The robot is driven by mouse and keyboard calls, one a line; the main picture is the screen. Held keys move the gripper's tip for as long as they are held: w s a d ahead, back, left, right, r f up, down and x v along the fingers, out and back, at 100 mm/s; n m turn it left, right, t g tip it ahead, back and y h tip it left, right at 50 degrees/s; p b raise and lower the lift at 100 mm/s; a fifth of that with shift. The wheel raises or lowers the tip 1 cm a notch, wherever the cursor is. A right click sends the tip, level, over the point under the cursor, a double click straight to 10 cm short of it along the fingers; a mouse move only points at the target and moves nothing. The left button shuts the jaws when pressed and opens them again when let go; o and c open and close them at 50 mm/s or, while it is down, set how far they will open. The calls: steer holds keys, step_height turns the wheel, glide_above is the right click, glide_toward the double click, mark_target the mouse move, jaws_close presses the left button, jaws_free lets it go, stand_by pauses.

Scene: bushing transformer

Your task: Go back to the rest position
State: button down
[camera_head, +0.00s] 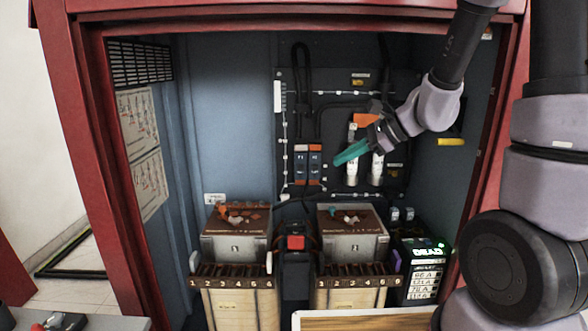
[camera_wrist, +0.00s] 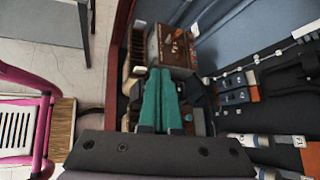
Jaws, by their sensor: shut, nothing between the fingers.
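My gripper (camera_head: 350,153) has teal fingers and is raised inside the red-framed cabinet, in front of the dark back panel (camera_head: 329,116). In the wrist view my gripper's fingers (camera_wrist: 159,98) lie side by side, shut, with nothing visible between them. In the head view they point left and slightly down, in front of the white cylinders (camera_head: 352,172). My arm comes in from the upper right. Whether the fingertips touch anything on the panel is hard to tell, but they look apart from it.
Two grey boxes with brown tops (camera_head: 236,236) stand low in the cabinet behind numbered racks (camera_head: 232,281). A box with a lit display (camera_head: 424,256) stands at right. The red cabinet frame (camera_head: 92,160) bounds the left. A pink-framed chair (camera_wrist: 42,125) shows in the wrist view.

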steer(key=s+d+r+n+t+h, duration=0.2)
steer(key=s+d+r+n+h, duration=0.5)
steer(key=s+d+r+n, duration=0.5)
step_height(320, 180, up, 3)
steer(key=s+n, duration=0.1)
steer(key=s, duration=0.2)
steer(key=shift+f+t+h, duration=0.2)
steer(key=shift+t+h, duration=0.2)
